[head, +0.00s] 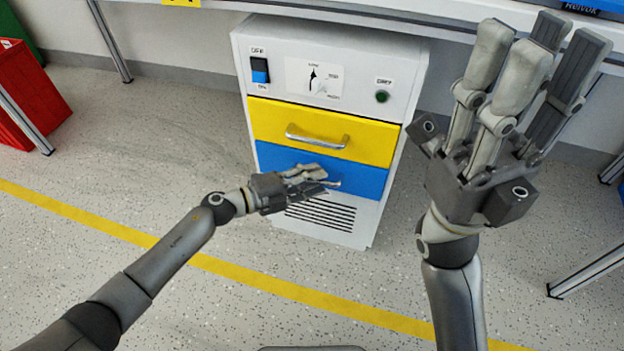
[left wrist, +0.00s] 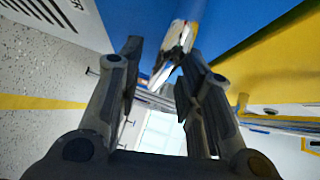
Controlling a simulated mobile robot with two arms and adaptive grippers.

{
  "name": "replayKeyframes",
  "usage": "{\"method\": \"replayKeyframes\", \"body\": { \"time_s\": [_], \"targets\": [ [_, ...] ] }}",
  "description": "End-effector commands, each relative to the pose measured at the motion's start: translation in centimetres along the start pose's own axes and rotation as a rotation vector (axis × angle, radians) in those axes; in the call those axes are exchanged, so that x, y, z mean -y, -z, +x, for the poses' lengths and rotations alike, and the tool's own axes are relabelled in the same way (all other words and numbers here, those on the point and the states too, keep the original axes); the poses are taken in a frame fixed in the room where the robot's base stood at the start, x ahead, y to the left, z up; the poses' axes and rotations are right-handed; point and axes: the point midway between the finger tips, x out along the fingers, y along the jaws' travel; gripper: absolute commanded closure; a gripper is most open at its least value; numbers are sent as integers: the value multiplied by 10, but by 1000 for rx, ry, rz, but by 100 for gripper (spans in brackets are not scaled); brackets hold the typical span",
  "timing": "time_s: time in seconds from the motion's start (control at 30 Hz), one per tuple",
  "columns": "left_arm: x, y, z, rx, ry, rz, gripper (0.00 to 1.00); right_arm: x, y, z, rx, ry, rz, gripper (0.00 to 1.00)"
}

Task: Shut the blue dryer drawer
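The blue drawer (head: 362,180) is the lower drawer of a white cabinet, under the yellow drawer (head: 275,120). Its front looks roughly level with the yellow one, with no clear gap in the head view. My left gripper (head: 320,180) is in front of the blue drawer and hides much of its handle. In the left wrist view, the fingers of my left gripper (left wrist: 158,85) are apart, with the shiny handle (left wrist: 180,38) of the blue drawer (left wrist: 150,22) just beyond their tips. Contact cannot be told. My right gripper (head: 537,55) is open and empty, pointing up, right of the cabinet.
The cabinet (head: 405,60) carries a rocker switch (head: 260,70), a dial (head: 313,77) and a green button (head: 382,97) above the drawers. A table edge (head: 400,14) runs above it. A red box (head: 28,95) stands far left. The floor in front is clear.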

Motion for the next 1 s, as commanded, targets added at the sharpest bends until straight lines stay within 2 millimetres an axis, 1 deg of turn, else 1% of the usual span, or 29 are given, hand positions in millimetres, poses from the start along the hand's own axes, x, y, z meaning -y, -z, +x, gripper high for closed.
{"method": "replayKeyframes", "body": {
  "time_s": [0.17, 0.4, 0.5, 0.6, 0.77, 1.0],
  "targets": [
    [-2, -1, -23, 3, -4, 0, 66, 0, 2, 1, -6, 2, 0, 66],
    [-2, -1, -75, 2, -5, 0, 66, 1, 2, 2, -9, 4, 0, 66],
    [-2, 0, -93, 0, -4, -1, 66, 1, 2, 2, -9, 4, 0, 66],
    [-2, 0, -106, 1, -3, -1, 66, 1, 2, 2, -9, 4, 0, 66],
    [-1, 0, -117, 0, -2, 0, 66, 1, 2, 2, -10, 4, 0, 66],
    [-1, 0, -118, 0, -2, 0, 66, 1, 3, 2, -10, 5, 0, 66]
  ]
}}
